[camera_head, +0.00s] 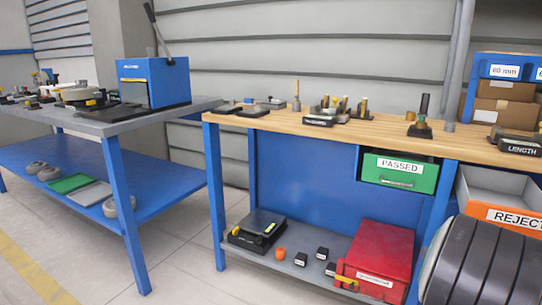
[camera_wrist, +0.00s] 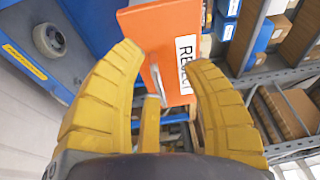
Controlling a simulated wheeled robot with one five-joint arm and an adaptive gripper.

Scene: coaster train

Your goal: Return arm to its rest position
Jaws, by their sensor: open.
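In the head view the reject bin (camera_head: 502,191) sits at the right under the wooden bench, partly cut off by the frame edge. My gripper does not show in the head view.
The wooden workbench (camera_head: 375,128) carries small tools and parts. Under it are a green PASSED drawer (camera_head: 420,177) and a red box (camera_head: 380,252) on the lower shelf. A blue bench (camera_head: 165,110) stands at left. Open tiled floor (camera_head: 180,265) lies between. Shelving (camera_wrist: 262,80) fills the wrist view's right.

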